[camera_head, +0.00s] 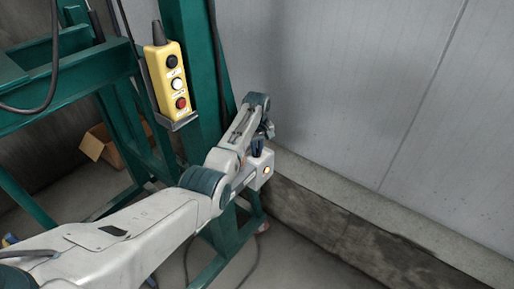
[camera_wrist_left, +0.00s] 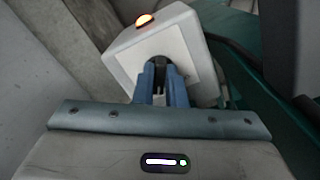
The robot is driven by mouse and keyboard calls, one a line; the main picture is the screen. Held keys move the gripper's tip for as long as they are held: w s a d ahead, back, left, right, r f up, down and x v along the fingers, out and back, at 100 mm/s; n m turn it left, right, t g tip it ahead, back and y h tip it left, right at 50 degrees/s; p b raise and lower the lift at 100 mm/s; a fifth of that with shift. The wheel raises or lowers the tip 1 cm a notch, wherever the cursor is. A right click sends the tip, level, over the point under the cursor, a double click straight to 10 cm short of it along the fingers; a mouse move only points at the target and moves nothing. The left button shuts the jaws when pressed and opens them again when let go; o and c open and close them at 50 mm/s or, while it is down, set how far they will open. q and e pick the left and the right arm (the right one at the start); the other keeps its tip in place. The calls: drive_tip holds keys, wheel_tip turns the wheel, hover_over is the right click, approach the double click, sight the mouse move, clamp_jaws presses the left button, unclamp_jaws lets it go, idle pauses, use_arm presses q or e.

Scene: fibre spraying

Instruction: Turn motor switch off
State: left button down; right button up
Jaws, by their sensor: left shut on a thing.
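The motor switch is a dark knob (camera_wrist_left: 159,66) on the pale front plate of a white box (camera_wrist_left: 192,42). An orange-lit lamp (camera_wrist_left: 145,19) sits on the box's edge. My left gripper (camera_wrist_left: 160,78) has its blue fingers shut on the knob, which they partly hide. In the head view the white switch box (camera_head: 263,170) shows beside the green frame, with my left gripper (camera_head: 257,148) at it. The knob's turned position cannot be told. My right gripper is not in view.
A yellow control box (camera_head: 173,80) with black, white and red buttons hangs on the green steel frame (camera_head: 190,35) to the left. A cardboard box (camera_head: 103,146) lies behind the frame. A grey wall (camera_head: 340,80) and low concrete ledge (camera_head: 350,205) bound the right side.

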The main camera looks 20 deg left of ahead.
use_arm(q)
drive_tip(key=shift+r+n+p, duration=0.15)
drive_tip(key=shift+n+p, duration=0.4)
drive_tip(key=shift+n, duration=0.55)
drive_tip(key=n+p, duration=0.1)
drive_tip(key=n, duration=0.2)
drive_tip(key=shift+w+d+n, duration=0.1)
drive_tip(key=shift+w+n, duration=0.05)
drive_tip(key=shift+n, duration=0.15)
drive_tip(key=n+p, duration=0.1)
drive_tip(key=n, duration=0.3)
drive_tip(key=shift+w, duration=0.1)
drive_tip(key=shift+w+n, duration=0.1)
drive_tip(key=shift+n, duration=1.5)
drive_tip(key=c, duration=1.5)
unclamp_jaws()
